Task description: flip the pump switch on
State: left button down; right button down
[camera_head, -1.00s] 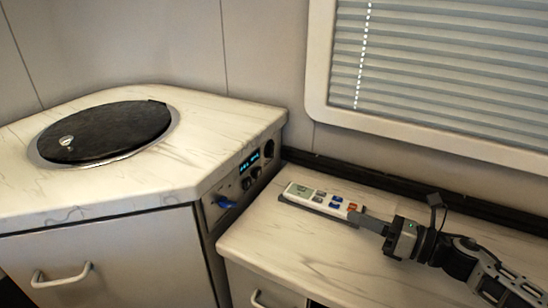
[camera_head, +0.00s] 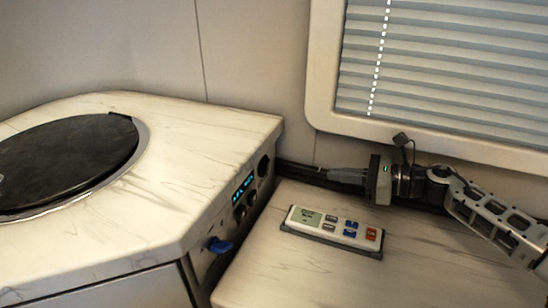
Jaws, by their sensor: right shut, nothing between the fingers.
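A control panel (camera_head: 226,222) is set in the side of the higher cabinet, with a lit blue display (camera_head: 244,187), dark round knobs or sockets and a blue lever-like part (camera_head: 219,245) sticking out low down. A white keypad (camera_head: 333,227) with a small screen and blue, grey and orange buttons lies on the lower counter. I cannot tell which part is the pump switch. My right gripper (camera_head: 332,175) is shut and empty, pointing left behind the keypad near the back wall, apart from the panel. My left gripper is not in view.
A black round lid (camera_head: 68,160) sits in the higher counter (camera_head: 200,130). The window blind (camera_head: 450,65) is behind my right arm. A dark ledge (camera_head: 300,170) runs along the back of the lower counter (camera_head: 300,270), which is bare in front of the keypad.

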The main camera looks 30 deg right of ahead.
jog(key=p, duration=0.1)
send_near(268, 164)
jog(key=x, duration=0.5)
jog(key=shift+d+f, duration=0.1)
jog(key=shift+f, duration=0.2)
jog(key=shift+w+a, duration=0.45)
jog(key=shift+w, duration=0.05)
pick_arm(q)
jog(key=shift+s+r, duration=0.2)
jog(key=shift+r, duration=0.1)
pick_arm(e)
jog(key=shift+w, duration=0.1)
pick_arm(q)
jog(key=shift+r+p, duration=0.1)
jog(key=shift+p, duration=0.2)
